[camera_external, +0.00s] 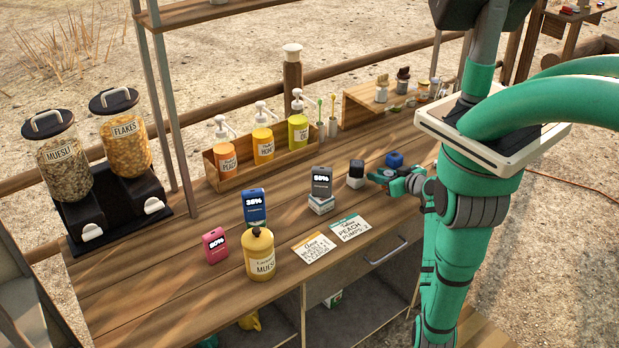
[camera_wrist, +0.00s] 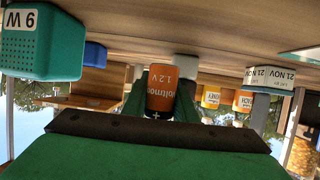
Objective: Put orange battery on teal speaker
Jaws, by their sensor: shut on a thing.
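My gripper (camera_wrist: 158,108) is shut on the orange battery (camera_wrist: 160,85), an orange cylinder with a dark end and "Voltmon 1.2 V" print, held between the fingers in the wrist view, which looks upside down. In the external view my gripper (camera_external: 384,177) is low over the right part of the counter; the battery cannot be made out there. The teal speaker (camera_wrist: 38,48), a rounded teal box with a dotted front and a white label, is at the left of the wrist view, apart from the battery. I cannot make it out in the external view; my arm may hide it.
A blue block (camera_external: 395,159) and a black-and-white cube (camera_external: 356,174) stand close to my gripper. A grey device (camera_external: 321,182) on a small stack, a blue device (camera_external: 254,206) and a yellow muesli jar (camera_external: 260,255) stand further left. A pump-bottle crate (camera_external: 228,180) is behind.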

